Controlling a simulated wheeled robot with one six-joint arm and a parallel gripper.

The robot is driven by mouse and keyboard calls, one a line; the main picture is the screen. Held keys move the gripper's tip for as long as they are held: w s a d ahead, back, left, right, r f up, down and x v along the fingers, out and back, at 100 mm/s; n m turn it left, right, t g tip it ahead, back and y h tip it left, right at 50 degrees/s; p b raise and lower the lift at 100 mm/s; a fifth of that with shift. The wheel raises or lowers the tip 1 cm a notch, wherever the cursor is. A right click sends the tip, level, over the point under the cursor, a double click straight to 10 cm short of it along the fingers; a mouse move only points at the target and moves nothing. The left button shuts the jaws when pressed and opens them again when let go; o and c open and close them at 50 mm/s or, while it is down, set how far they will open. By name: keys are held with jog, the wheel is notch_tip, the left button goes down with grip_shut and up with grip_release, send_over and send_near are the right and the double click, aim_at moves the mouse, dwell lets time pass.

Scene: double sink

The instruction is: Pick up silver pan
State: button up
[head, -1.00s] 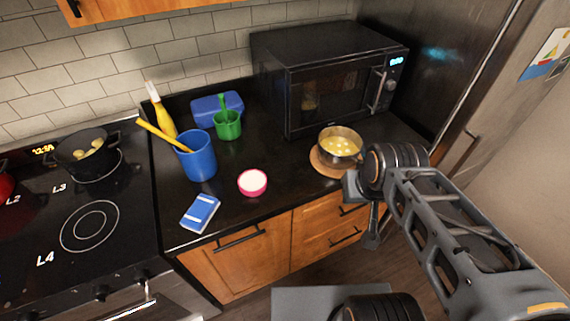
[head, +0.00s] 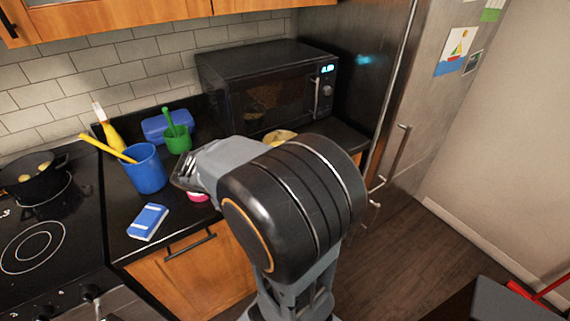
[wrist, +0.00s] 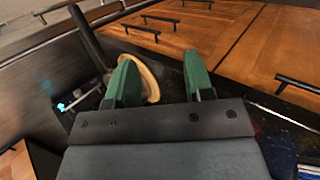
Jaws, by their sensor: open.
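The silver pan (head: 279,135) with yellow contents is on the counter in front of the microwave. In the head view my arm hides most of it, leaving only a strip of its top. My gripper (wrist: 159,80), with green fingers, is open with nothing held between the fingers. In the wrist view the rounded edge of a wooden board (wrist: 152,82) shows beside the left finger. The pan itself is not clearly seen there. A dark bar stands behind that finger; I cannot tell whether it is the pan's handle.
The microwave (head: 265,90) stands behind the pan, with the fridge (head: 372,75) to the right. A blue cup (head: 146,170), green cup (head: 178,140), blue sponge (head: 148,222) and partly hidden pink bowl (head: 197,197) occupy the counter. A black pot (head: 35,178) sits on the stove.

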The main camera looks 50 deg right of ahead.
jog(key=w+d+f+m+g+h+b, duration=0.1)
jog(key=w+d+f+g+h, duration=0.1)
jog(key=d+g+h, duration=0.3)
jog(key=w+d+f+m+h+b, duration=0.1)
jog(key=w+d+f+h+b, duration=0.15)
jog(key=d, duration=0.45)
jog(key=s+d+h+p, duration=0.1)
jog(key=s+d+p, duration=0.3)
jog(key=d, duration=0.9)
jog(key=s, duration=0.3)
jog(key=shift+r, duration=0.2)
jog(key=shift+c, duration=0.4)
grip_shut()
jog(key=shift+w, duration=0.1)
